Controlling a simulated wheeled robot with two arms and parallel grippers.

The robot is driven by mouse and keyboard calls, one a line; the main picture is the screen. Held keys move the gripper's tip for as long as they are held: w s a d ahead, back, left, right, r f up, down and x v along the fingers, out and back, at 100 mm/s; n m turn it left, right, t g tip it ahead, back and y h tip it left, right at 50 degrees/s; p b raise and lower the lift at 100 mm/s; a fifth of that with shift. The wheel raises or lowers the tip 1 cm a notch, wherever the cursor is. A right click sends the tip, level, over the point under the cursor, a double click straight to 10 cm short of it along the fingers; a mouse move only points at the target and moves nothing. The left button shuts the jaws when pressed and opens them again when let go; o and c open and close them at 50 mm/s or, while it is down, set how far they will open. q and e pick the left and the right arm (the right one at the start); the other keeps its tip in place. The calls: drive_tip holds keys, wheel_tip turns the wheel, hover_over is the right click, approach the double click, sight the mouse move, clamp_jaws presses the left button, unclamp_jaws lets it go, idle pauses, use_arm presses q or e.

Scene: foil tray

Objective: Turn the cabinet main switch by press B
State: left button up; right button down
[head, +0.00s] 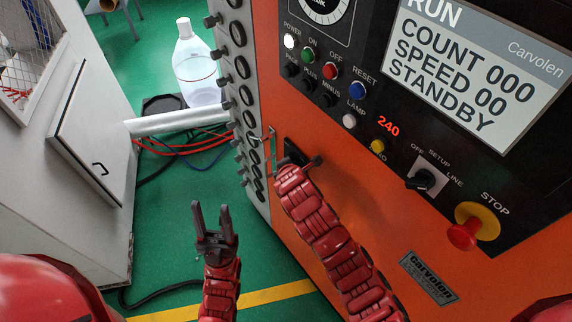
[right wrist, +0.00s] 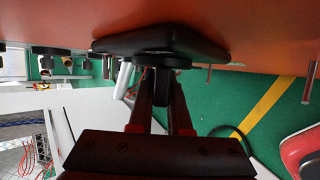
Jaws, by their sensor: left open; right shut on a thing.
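The main switch (head: 291,148), with a black plate, is on the orange front of the press, low and left of the control panel. In the right wrist view its dark plate (right wrist: 160,40) stands out from the orange surface, with a round dark part below it. My right gripper (right wrist: 160,78) is shut on the switch; its fingers reach up to that round part. In the head view my right arm hides much of the switch, and its handle angle cannot be told. My left gripper (head: 214,220) is open and empty above the green floor.
The control panel (head: 400,165) has buttons, a selector knob (head: 424,181) and a red stop button (head: 465,234). A white cabinet (head: 95,135) stands left.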

drive_tip(key=g+h+b, duration=0.2)
drive_tip(key=g+b, duration=0.1)
drive_tip(key=shift+a+f+n+b, duration=0.1)
drive_tip(key=shift+n+b, duration=0.3)
drive_tip(key=shift+g+h+b, duration=0.5)
drive_tip(key=shift+n+g+h+b, duration=0.3)
drive_tip(key=shift+g+h+b, duration=0.15)
drive_tip(key=shift+g+h, duration=0.05)
drive_tip(key=c, duration=0.9)
unclamp_jaws()
drive_tip(key=shift+o, duration=0.2)
